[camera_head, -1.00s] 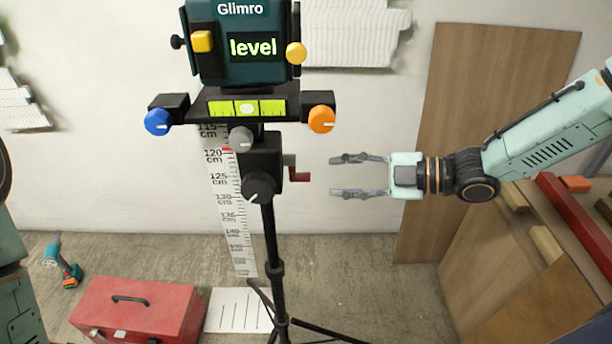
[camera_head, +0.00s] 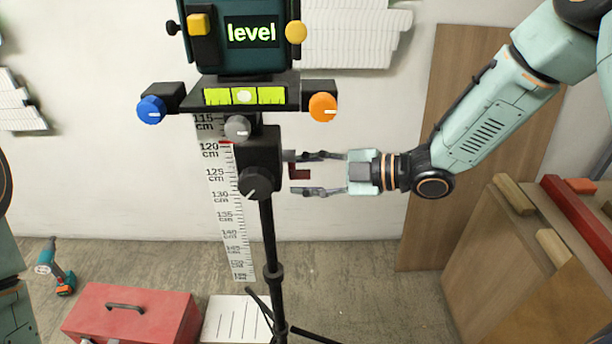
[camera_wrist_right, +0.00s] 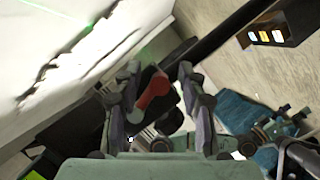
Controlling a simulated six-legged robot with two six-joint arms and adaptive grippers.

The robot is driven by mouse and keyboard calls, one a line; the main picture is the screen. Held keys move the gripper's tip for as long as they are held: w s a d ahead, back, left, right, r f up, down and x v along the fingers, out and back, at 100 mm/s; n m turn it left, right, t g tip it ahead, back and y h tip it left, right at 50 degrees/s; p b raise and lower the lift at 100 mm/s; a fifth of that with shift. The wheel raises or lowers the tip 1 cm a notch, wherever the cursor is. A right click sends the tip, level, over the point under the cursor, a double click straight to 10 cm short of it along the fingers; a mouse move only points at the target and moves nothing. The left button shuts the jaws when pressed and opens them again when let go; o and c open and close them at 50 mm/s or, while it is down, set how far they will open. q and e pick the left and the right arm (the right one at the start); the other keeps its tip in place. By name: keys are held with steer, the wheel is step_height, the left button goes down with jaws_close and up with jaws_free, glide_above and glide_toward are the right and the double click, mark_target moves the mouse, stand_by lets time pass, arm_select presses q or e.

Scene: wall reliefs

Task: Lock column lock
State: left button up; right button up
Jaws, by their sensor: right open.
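The black column (camera_head: 266,230) of the tripod stands upright at centre, with a black block (camera_head: 262,150) near its top. A black knob with a white mark (camera_head: 255,183) is on the block's front, and a small red crank handle (camera_head: 300,171) sticks out on its right side. I cannot tell which one is the column lock. My right gripper (camera_head: 298,174) is open, its fingers above and below the red handle. In the right wrist view the red handle (camera_wrist_right: 153,95) lies between the spread fingers (camera_wrist_right: 158,78). My left gripper is out of view.
A level device (camera_head: 240,40) reading "level" sits on top, with blue (camera_head: 151,110), orange (camera_head: 323,107) and grey (camera_head: 237,127) knobs below. A ruler (camera_head: 228,205) hangs behind the column. A red toolbox (camera_head: 150,318) and drill (camera_head: 58,268) are on the floor. Wooden boards (camera_head: 465,100) lean at right.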

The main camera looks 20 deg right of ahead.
jaws_close()
stand_by(0.5)
steer(key=s+m+g+p, duration=0.1)
steer(key=p, duration=0.4)
steer(key=shift+a+r+m, duration=0.1)
steer(key=shift+a+m, duration=0.05)
steer(key=shift+m, duration=0.25)
steer(key=shift+s+m+g+p, duration=0.15)
steer(key=shift+m+g+p, duration=0.15)
steer(key=shift+p, duration=0.45)
jaws_free()
steer(key=shift+s, duration=0.1)
